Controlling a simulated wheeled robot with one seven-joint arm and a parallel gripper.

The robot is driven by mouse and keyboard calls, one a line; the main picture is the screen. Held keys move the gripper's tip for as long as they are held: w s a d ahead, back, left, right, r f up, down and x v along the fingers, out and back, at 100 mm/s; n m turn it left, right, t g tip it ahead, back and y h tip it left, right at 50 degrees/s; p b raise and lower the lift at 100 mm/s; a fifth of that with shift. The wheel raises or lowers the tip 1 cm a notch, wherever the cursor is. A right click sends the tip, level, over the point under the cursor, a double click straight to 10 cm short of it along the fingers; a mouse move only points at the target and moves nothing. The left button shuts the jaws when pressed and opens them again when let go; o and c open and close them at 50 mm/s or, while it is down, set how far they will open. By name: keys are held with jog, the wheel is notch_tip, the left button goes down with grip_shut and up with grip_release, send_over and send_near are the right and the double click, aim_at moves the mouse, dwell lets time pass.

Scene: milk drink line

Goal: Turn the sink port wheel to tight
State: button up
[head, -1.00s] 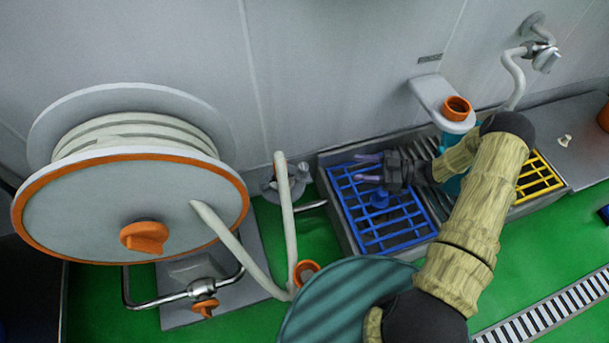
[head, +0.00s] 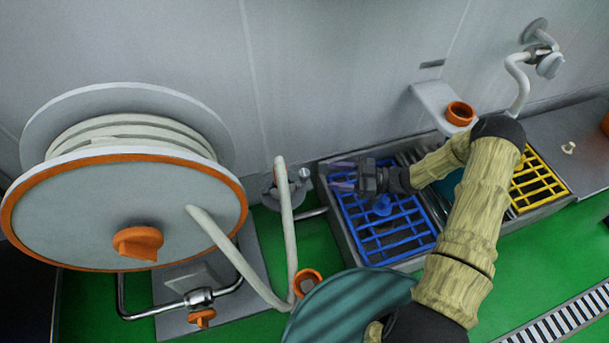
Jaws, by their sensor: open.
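My gripper (head: 343,176) is open and empty, its two pale purple fingers pointing left over the back left part of the sink's blue grate (head: 404,246).
A large hose reel (head: 90,215) with an orange knob (head: 138,242) fills the left. Its pale hose (head: 288,230) runs down beside the sink. A yellow grate (head: 537,185), a wall holder with an orange ring (head: 460,113) and a wall tap (head: 550,65) are at right.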

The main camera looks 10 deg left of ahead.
aim_at(304, 172)
jog(key=a+b, duration=0.1)
jog(key=a, duration=0.2)
jog(key=a+b, duration=0.1)
jog(key=a, duration=0.4)
jog(key=shift+s+a+f+b, duration=0.1)
jog(key=shift+s+a+b, duration=0.15)
jog(key=shift+a+b, duration=0.15)
jog(key=shift+a, duration=0.5)
jog(key=c, duration=1)
